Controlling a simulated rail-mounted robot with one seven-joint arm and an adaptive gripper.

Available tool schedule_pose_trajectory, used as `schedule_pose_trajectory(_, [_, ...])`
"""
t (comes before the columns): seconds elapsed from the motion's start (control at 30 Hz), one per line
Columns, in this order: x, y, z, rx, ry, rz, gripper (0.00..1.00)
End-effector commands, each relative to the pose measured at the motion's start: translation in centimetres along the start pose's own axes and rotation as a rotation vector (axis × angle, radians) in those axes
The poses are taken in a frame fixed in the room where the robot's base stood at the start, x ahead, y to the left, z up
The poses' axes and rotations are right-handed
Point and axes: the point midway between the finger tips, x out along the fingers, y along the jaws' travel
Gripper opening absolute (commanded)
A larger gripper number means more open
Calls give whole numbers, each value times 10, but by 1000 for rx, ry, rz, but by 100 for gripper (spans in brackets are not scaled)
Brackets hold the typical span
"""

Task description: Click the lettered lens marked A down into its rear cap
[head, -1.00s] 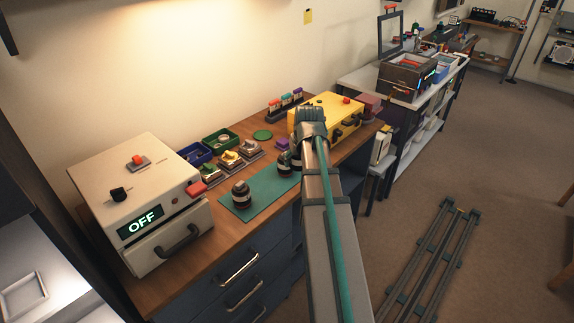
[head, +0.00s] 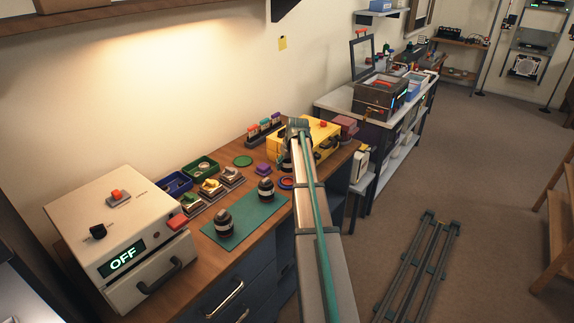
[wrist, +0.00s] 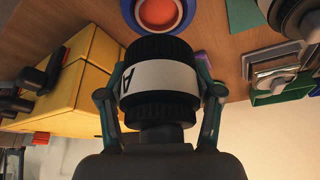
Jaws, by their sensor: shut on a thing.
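The lens marked A (wrist: 165,80) fills the middle of the wrist view, a dark ribbed barrel with a white band; the letter shows at the band's left side. My gripper (wrist: 160,96) is shut on it, one finger on each side. A blue ring-shaped cap with an orange centre (wrist: 158,10) lies on the wooden bench beyond the lens, apart from it in the picture. This cap also shows in the head view (head: 286,183), beside the mat and partly hidden by my arm. In the head view my arm hides most of the gripper and held lens.
Two other lenses (head: 223,223) (head: 265,190) stand on the green mat (head: 245,228). A yellow box (head: 325,134) is close to my gripper. A white box reading OFF (head: 125,230) stands at left. Green and blue bins and small metal-topped items line the back.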

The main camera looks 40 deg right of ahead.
Motion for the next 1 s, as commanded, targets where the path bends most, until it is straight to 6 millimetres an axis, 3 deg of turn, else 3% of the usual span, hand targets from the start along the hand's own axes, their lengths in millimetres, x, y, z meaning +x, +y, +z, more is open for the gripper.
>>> schedule_pose_trajectory(0.5, [36,0,15,1,1,0,30])
schedule_pose_trajectory(1.0, [41,0,17,1,2,1,30])
